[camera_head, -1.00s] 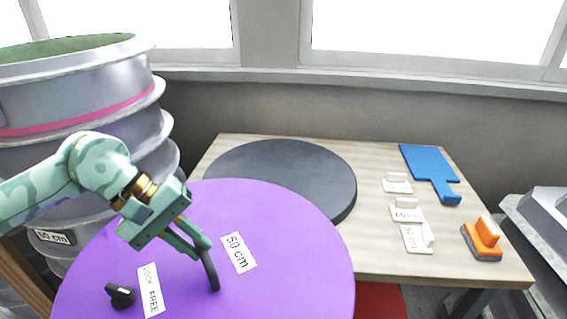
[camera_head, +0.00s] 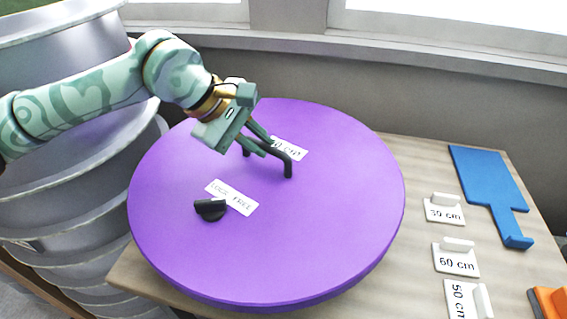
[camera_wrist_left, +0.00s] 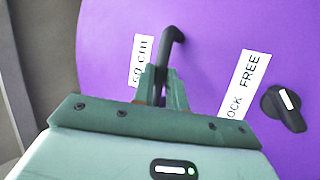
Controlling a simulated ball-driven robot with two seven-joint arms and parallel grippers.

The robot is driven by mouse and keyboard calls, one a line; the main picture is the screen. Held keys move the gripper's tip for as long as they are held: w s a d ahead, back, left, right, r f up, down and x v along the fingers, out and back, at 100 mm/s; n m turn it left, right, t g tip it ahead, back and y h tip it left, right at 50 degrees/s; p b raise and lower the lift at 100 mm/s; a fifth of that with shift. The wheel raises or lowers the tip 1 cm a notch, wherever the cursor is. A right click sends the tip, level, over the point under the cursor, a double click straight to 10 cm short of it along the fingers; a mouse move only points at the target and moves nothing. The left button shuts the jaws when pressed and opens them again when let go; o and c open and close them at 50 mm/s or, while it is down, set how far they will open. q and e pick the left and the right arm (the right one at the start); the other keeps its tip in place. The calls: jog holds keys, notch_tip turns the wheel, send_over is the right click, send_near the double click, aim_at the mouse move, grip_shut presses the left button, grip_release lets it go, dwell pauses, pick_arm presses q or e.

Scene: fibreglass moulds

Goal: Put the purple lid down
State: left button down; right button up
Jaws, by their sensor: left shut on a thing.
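The purple lid (camera_head: 330,215) is a large round disc with a black bar handle (camera_head: 289,165), a black knob (camera_head: 210,209) and white labels. In the head view it is over the table's left part; whether it touches anything beneath, I cannot tell. My left gripper (camera_head: 262,147) is shut on the handle, which also shows between its fingers in the left wrist view (camera_wrist_left: 172,45). The knob lies right of the gripper there (camera_wrist_left: 284,105). The dark round disc seen earlier on the table is hidden behind the lid. My right gripper is not in view.
The wooden table (camera_head: 410,285) carries a blue board with a handle (camera_head: 488,180), several small white labelled blocks (camera_head: 456,258) and an orange tool (camera_head: 548,302) at right. Grey ribbed drums (camera_head: 75,200) stand close at left. A wall and window sill (camera_head: 380,45) are behind.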

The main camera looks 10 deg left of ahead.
aim_at(282, 163)
pick_arm(q)
jog(key=w+d+f, duration=0.1)
jog(key=f, duration=0.1)
jog(key=w+d+f, duration=0.1)
jog(key=w+f, duration=0.3)
jog(key=shift+w+d+b, duration=0.25)
jog(key=shift+d+b, duration=0.05)
jog(key=shift+d, duration=0.1)
jog(key=f, duration=0.3)
jog(key=shift+w+d+f, duration=0.1)
jog(key=shift+w+f, duration=0.2)
jog(key=shift+f, duration=0.05)
jog(key=c, duration=1.4)
grip_release()
jog(key=shift+s+f, duration=0.1)
jog(key=v, duration=1.2)
jog(key=shift+p, duration=0.35)
